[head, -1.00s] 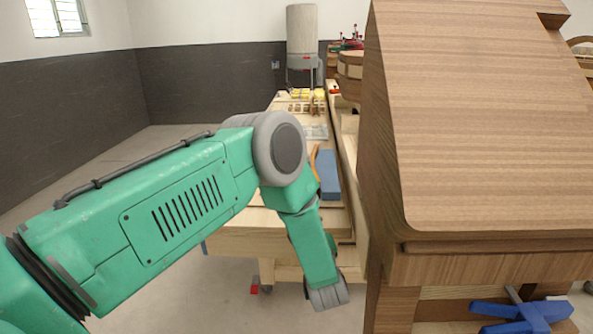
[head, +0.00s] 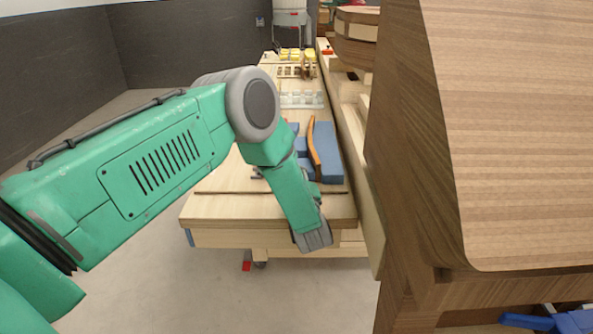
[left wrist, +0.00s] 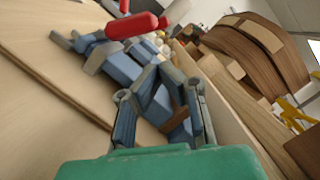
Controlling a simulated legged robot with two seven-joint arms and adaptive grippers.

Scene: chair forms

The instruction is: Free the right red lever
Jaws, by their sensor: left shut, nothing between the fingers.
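My left gripper (head: 313,238) hangs pointing down in front of the near end of the workbench in the head view, below my green forearm. In the left wrist view its grey fingers (left wrist: 160,75) come together at the tips with nothing held. A small red lever (head: 247,266) shows by a caster under the bench in the head view, left of and below the gripper. In the left wrist view a red handle (left wrist: 135,25) lies beyond the fingertips, apart from them. I cannot tell which is the task's right lever. My right gripper is not in view.
The wooden bench (head: 215,212) carries a blue block (head: 327,150), a curved orange-brown piece (head: 312,150) and trays at the back. A large wooden chair form (head: 520,130) fills the right side. A blue clamp-like part (head: 550,320) sits beneath it. Floor is free at front left.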

